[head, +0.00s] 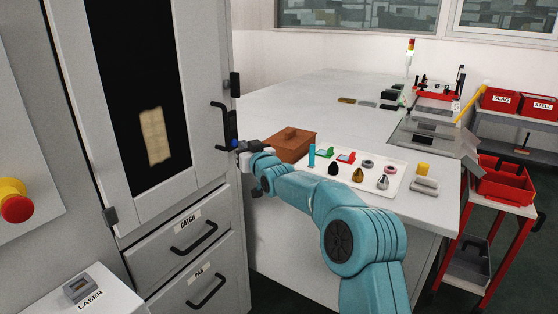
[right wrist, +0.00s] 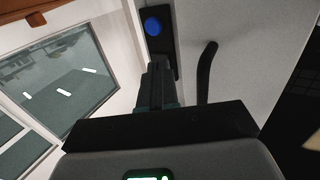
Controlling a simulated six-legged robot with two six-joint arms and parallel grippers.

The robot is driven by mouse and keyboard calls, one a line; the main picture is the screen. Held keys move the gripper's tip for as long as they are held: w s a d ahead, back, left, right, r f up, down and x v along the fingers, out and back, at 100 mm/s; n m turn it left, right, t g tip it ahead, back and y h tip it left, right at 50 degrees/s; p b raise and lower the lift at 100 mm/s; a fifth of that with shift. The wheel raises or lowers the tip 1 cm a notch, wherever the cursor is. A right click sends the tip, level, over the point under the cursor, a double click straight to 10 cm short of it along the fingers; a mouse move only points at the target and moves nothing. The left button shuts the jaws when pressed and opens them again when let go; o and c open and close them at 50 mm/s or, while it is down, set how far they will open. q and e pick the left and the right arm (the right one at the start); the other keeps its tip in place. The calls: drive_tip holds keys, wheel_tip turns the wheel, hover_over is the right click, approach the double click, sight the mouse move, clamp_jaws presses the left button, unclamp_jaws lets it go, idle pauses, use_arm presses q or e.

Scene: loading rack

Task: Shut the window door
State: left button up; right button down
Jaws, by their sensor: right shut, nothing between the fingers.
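The window door (head: 205,95) is a pale grey cabinet door with a tall dark window (head: 140,80) and a black bar handle (head: 220,125) near its right edge. It looks flush or nearly flush with the cabinet front; I cannot tell if it is fully shut. My right gripper (head: 238,146) is shut and empty, just right of the handle's lower end. In the right wrist view its fingers (right wrist: 160,83) point at a black plate with a blue button (right wrist: 153,26). The handle (right wrist: 206,72) stands right of the fingers, apart from them. My left gripper is out of view.
Drawers marked CATCH (head: 185,236) and PAN (head: 205,288) are below the door. A red button (head: 16,208) is at the left. A white table (head: 290,100) with a brown box (head: 290,143) and a tray of small parts (head: 395,188) stands right of the cabinet.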

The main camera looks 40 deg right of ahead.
drive_tip(key=s+d+b, duration=0.1)
drive_tip(key=s+d, duration=0.1)
drive_tip(key=s, duration=0.8)
drive_tip(key=w+a+f+n+g+y+p, duration=0.1)
drive_tip(key=w+a+f+g+y+p, duration=0.25)
drive_tip(key=a+f, duration=0.65)
drive_tip(key=s+a+f+g+y+p, duration=0.2)
drive_tip(key=a+f+g+y, duration=0.15)
drive_tip(key=a+f, duration=1.15)
drive_tip(key=s+a+f+g+y+p, duration=0.2)
drive_tip(key=s+a+f+g, duration=0.2)
drive_tip(key=s+a+f, duration=0.8)
drive_tip(key=s+a+f+g, duration=0.2)
drive_tip(key=s+g, duration=0.1)
drive_tip(key=s, duration=0.7)
drive_tip(key=s+a+f+g, duration=0.1)
drive_tip(key=s+a+g, duration=0.1)
drive_tip(key=s, duration=0.9)
drive_tip(key=shift+s+f+g+p, duration=0.15)
drive_tip(key=shift+f+g+p, duration=0.15)
drive_tip(key=shift+f+g, duration=0.1)
